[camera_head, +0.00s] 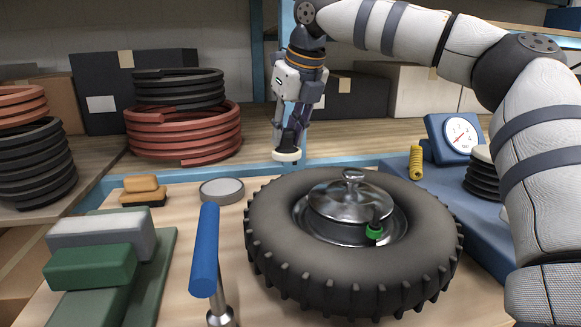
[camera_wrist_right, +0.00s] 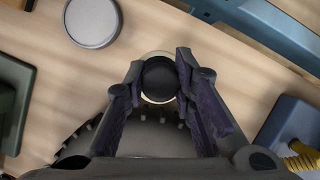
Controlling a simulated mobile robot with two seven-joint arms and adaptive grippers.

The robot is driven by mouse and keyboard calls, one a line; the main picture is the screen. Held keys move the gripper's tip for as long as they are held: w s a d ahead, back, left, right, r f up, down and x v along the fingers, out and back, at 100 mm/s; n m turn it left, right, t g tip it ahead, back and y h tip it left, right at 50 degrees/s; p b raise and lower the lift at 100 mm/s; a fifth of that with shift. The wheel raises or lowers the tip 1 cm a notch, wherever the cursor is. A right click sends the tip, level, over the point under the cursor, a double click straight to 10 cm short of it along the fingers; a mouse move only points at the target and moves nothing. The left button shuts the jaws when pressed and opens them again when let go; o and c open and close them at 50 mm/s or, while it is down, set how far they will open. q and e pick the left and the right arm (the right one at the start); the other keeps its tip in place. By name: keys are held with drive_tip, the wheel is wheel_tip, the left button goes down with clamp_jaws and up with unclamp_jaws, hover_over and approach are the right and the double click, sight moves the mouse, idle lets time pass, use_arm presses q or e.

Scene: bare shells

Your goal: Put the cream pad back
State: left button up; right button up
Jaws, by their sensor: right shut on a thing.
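The cream pad (camera_head: 286,156) is a small round disc with a black top, seen below my right gripper in the head view. My right gripper (camera_head: 291,138) points down and is shut on the black part of the pad. In the right wrist view, the black top (camera_wrist_right: 159,79) sits between the fingertips (camera_wrist_right: 159,75), with the cream rim showing around it. The pad appears to be held above the bench's back edge, behind the tyre. My left gripper is not in view.
A tyre (camera_head: 270,232) with a metal lid (camera_head: 340,205) takes up the middle of the bench. A grey round tin (camera_head: 222,191), a blue-handled tool (camera_head: 205,250) and green blocks (camera_head: 92,268) stand left. A gauge (camera_head: 459,134) and yellow coil (camera_head: 416,163) are right.

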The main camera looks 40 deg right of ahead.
drive_tip(key=w+d+f, duration=0.1)
drive_tip(key=f, duration=0.1)
drive_tip(key=w+d+f, duration=0.1)
drive_tip(key=f, duration=0.2)
drive_tip(key=w+d+f, duration=0.1)
drive_tip(key=f, duration=0.2)
drive_tip(key=shift+w+d+f, duration=0.1)
drive_tip(key=shift+w+d, duration=0.05)
drive_tip(key=shift+d, duration=0.05)
drive_tip(key=shift+f, duration=0.25)
drive_tip(key=shift+f, duration=0.15)
drive_tip(key=o, duration=1)
drive_tip(key=v, duration=1.2)
